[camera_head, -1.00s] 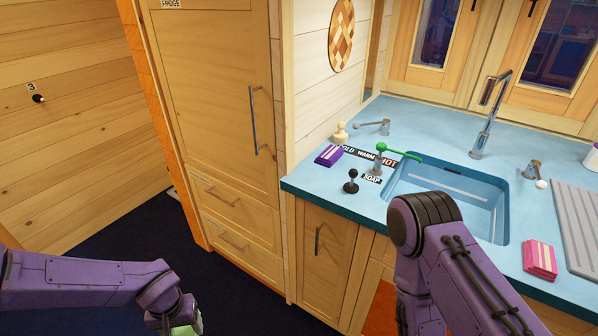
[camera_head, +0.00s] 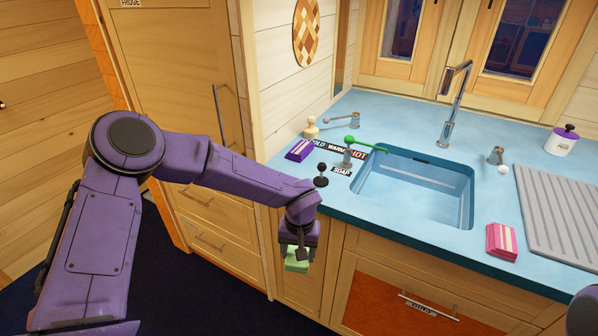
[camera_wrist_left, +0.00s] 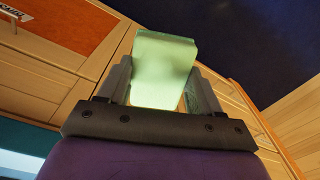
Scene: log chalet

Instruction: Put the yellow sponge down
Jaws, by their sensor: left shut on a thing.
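My left gripper (camera_head: 298,249) is shut on a pale green, sponge-like block (camera_head: 296,264), held in front of the cabinet and below the countertop's front edge. In the left wrist view the block (camera_wrist_left: 165,62) sits between the two fingers of the gripper (camera_wrist_left: 161,84), its far end sticking out past them. Nothing clearly yellow shows. A purple sponge-like block with a pale stripe (camera_head: 299,150) and a pink one (camera_head: 501,241) lie on the blue countertop (camera_head: 395,239). My right gripper is out of view.
The sink (camera_head: 417,190) is set into the counter, with a tall faucet (camera_head: 455,105) behind it. A ribbed drainboard (camera_head: 560,215) is at right. Counter front is partly clear.

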